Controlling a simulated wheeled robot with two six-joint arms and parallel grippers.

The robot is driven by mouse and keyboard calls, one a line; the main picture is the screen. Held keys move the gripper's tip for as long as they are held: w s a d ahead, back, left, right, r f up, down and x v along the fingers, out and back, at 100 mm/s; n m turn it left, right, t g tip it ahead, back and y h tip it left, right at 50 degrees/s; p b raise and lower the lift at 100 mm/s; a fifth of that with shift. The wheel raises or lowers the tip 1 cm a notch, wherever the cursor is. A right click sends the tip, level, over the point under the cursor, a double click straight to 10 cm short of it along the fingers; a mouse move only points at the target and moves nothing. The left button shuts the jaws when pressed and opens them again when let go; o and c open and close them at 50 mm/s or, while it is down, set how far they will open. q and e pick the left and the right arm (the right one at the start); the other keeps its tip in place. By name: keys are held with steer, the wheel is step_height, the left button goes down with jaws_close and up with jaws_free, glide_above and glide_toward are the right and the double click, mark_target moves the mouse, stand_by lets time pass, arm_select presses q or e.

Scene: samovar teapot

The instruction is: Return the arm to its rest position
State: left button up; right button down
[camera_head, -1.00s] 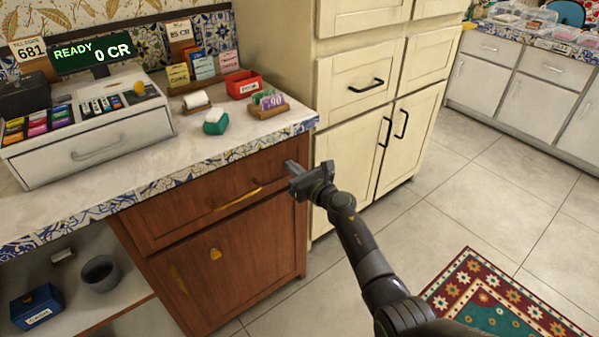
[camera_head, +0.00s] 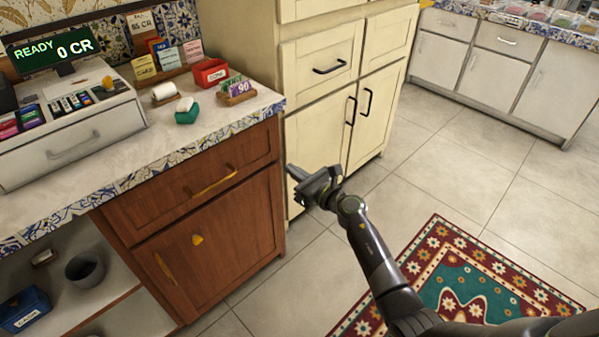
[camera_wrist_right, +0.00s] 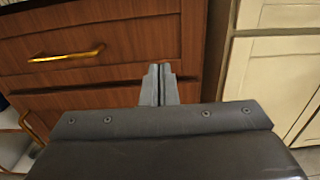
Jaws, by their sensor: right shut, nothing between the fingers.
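My right arm comes in from the lower right in the head view. Its gripper (camera_head: 294,175) hangs in the air in front of the right end of the brown wooden cabinet (camera_head: 228,228), below counter height. In the right wrist view the two fingers (camera_wrist_right: 158,72) are together with nothing between them, and the wooden drawer front (camera_wrist_right: 120,47) with its brass handle lies beyond. My left gripper is in neither view.
The counter (camera_head: 130,165) with the cash register (camera_head: 75,135) is on the left. Cream cabinets (camera_head: 330,110) stand behind the arm. A patterned rug (camera_head: 420,255) lies on the tiled floor. Open floor (camera_head: 470,180) extends to the right.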

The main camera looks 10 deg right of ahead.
steer(key=s+d+f+m+g+h, duration=0.3)
steer(key=s+d+f+m+h, duration=0.45)
steer(key=s+f+m, duration=0.6)
steer(key=s+d+f+m+g+h, duration=0.2)
steer(key=s+d+f+m+h, duration=0.3)
steer(key=s+d+f+m, duration=0.85)
steer(key=s+a+f+m+g+y, duration=0.1)
steer(key=s+a+f+m+g, duration=0.15)
steer(key=s+f+m, duration=0.45)
steer(key=s+a+f+m+g+y+p, duration=0.15)
steer(key=s+m+g, duration=0.25)
steer(key=s, duration=0.6)
steer(key=s+a+f+m+g, duration=0.25)
steer(key=s+f+m, duration=0.25)
steer(key=s, duration=0.4)
arm_select(q)
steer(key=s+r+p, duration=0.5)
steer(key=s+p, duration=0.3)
steer(key=p, duration=0.4)
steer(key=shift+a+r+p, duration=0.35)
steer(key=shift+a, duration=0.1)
arm_select(e)
steer(key=s+d+r, duration=0.1)
steer(key=s+r, duration=0.4)
steer(key=s, duration=0.1)
steer(key=shift+d+r, duration=0.25)
steer(key=shift+d, duration=0.1)
